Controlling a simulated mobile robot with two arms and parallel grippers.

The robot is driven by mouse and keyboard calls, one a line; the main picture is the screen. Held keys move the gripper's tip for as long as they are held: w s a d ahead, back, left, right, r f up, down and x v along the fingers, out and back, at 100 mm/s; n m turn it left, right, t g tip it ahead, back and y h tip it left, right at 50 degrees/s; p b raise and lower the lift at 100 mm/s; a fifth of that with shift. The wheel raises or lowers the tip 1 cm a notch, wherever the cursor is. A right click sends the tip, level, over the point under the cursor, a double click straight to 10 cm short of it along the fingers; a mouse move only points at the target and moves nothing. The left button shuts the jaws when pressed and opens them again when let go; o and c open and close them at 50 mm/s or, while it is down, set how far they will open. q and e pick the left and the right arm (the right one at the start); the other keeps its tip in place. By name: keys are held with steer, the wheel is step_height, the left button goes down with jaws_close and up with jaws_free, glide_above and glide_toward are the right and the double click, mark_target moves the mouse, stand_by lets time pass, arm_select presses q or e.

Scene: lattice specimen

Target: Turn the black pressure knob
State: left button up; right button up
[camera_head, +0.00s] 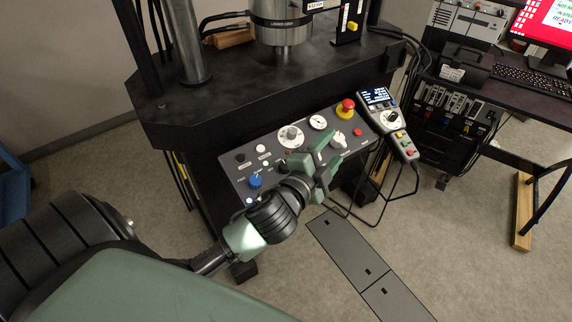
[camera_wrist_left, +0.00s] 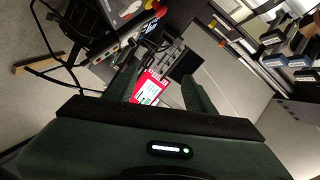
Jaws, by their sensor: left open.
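The tilted control panel (camera_head: 352,152) on the front of the black test machine carries several knobs, buttons and a dial gauge (camera_head: 318,122). A small black round control (camera_head: 240,157) sits at the panel's left end. Another dark control (camera_head: 282,167) shows beside my gripper, partly hidden by it. I cannot read which one is the pressure knob. My left gripper (camera_head: 328,162) is open and empty, over the right-centre of the panel, and covers part of its lower face. In the left wrist view the fingers (camera_wrist_left: 160,80) stand apart. My right gripper is not in view.
A blue knob (camera_head: 255,181), a grey knob (camera_head: 291,135), a white knob (camera_head: 338,139) and a red emergency button (camera_head: 346,107) crowd the panel. A handheld controller (camera_head: 390,119) with cables hangs to the right. A desk with a red screen (camera_head: 546,25) stands beyond. Floor in front is open.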

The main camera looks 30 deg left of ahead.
arm_select(q)
steer(key=w+d+r+m+t+h, duration=0.2)
steer(key=d+r+m+h, duration=1.1)
steer(key=m, duration=0.6)
steer(key=s+d+f+m+g+h, duration=0.1)
steer(key=s+d+m+g+h, duration=0.3)
steer(key=m+g, duration=0.6)
steer(key=m+g+y, duration=0.8)
steer(key=m+y, duration=0.8)
steer(key=y, duration=0.1)
glide_above(285, 167)
steer(key=f, duration=1.6)
steer(key=shift+w+a+f, duration=0.1)
steer(key=shift+w, duration=0.2)
steer(key=shift+a+f, duration=0.1)
steer(key=shift+f, duration=0.2)
step_height(285, 167, down, 7)
steer(key=shift+p, duration=0.6)
jaws_close()
